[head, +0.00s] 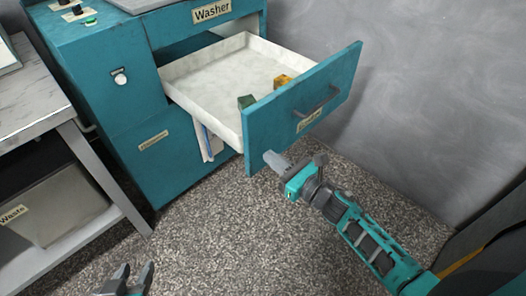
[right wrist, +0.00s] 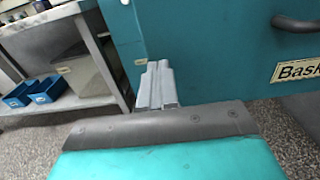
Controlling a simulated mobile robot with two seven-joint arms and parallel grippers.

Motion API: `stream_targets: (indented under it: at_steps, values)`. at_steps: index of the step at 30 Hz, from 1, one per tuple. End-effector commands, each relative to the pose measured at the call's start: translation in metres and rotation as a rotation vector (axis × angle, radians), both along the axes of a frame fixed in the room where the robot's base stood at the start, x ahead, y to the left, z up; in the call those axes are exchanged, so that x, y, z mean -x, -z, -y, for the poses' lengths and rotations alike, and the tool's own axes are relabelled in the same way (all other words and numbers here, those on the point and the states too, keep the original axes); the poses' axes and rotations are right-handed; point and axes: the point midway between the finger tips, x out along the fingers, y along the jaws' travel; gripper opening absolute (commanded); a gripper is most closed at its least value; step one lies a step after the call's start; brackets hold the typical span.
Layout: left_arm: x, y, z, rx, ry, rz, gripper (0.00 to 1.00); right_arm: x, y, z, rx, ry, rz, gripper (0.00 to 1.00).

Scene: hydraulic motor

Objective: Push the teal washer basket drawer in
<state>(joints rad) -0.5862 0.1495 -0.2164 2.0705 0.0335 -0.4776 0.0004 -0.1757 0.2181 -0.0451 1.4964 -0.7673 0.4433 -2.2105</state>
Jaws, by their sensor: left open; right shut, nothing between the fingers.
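The teal basket drawer (head: 300,105) of the washer (head: 170,85) stands pulled out, its white tray (head: 205,77) open to view. A yellow part (head: 283,81) and a dark green part (head: 246,102) lie in the tray by its front. The front has a dark bar handle (head: 318,103) and a label. My right gripper (head: 275,160) is shut and empty at the lower left part of the drawer front. In the right wrist view its fingers (right wrist: 158,85) are close to the teal front (right wrist: 220,60); contact cannot be told. My left gripper (head: 132,275) is open, low over the floor.
A table (head: 35,95) stands at the left, with a bin labelled Waste (head: 60,205) under it. Blue bins (right wrist: 35,92) show in the right wrist view. A grey wall (head: 420,80) is to the right. Speckled floor (head: 220,235) is clear in front of the washer.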

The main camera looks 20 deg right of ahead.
Motion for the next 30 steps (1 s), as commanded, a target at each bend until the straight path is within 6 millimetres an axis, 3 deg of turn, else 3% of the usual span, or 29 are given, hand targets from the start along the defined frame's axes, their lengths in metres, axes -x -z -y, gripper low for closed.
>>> stream_targets:
  at_steps: [3, 9, 30]
  values:
    - [0.001, 0.002, 0.001, 0.003, -0.003, -0.004, 0.43, -0.018, -0.001, -0.007, -0.001, 0.001, 0.002, 0.00]
    - [0.003, 0.005, 0.001, 0.004, -0.004, -0.009, 0.43, -0.033, 0.000, -0.014, -0.002, 0.002, -0.001, 0.00]
    - [0.004, 0.014, -0.002, -0.006, 0.001, -0.010, 0.43, -0.044, 0.001, -0.018, -0.002, 0.000, 0.002, 0.00]
